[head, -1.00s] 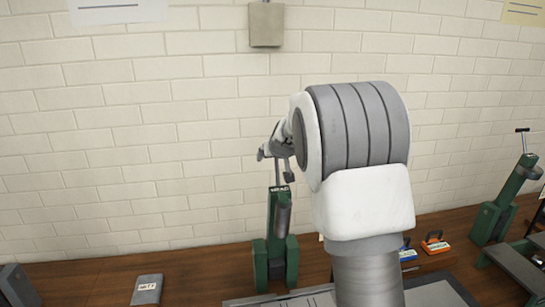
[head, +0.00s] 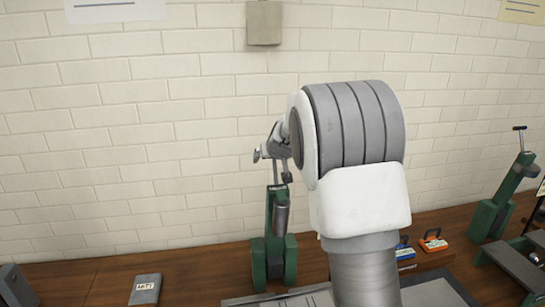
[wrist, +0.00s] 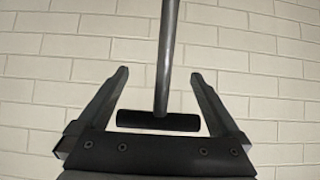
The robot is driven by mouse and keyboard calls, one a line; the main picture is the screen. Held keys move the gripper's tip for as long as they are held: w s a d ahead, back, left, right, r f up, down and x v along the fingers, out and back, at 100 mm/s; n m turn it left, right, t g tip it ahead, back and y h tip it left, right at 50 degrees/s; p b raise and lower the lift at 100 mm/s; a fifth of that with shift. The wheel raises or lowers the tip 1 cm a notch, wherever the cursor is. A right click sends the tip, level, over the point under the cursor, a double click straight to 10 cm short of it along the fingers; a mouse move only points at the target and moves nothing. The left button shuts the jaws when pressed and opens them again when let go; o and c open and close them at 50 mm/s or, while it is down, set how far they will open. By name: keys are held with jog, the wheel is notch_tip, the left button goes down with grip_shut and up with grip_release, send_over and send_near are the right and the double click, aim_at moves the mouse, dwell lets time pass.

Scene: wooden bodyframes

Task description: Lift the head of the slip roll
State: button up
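A green machine (head: 272,259), which I take to be the slip roll, stands on the wooden bench against the wall. A grey cylinder is fixed to its upright head, and a thin rod rises from its top. My gripper (head: 272,155) is at the top of this rod, partly hidden by my own arm. In the wrist view the grey rod (wrist: 167,50) ends in a dark crossbar (wrist: 158,121) close to my palm. My gripper (wrist: 160,73) is open, with one finger on each side of the rod and visible gaps between.
A similar green machine (head: 503,205) with a T-handle stands at the right. A labelled grey block (head: 146,290) lies at the left. Blue (head: 404,252) and orange (head: 433,241) labelled items lie right of my arm. A pale brick wall (head: 120,130) rises behind.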

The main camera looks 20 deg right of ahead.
jog(key=v, duration=1.7)
jog(key=shift+s+b, duration=0.15)
jog(key=shift+b, duration=0.3)
jog(key=shift+d, duration=0.15)
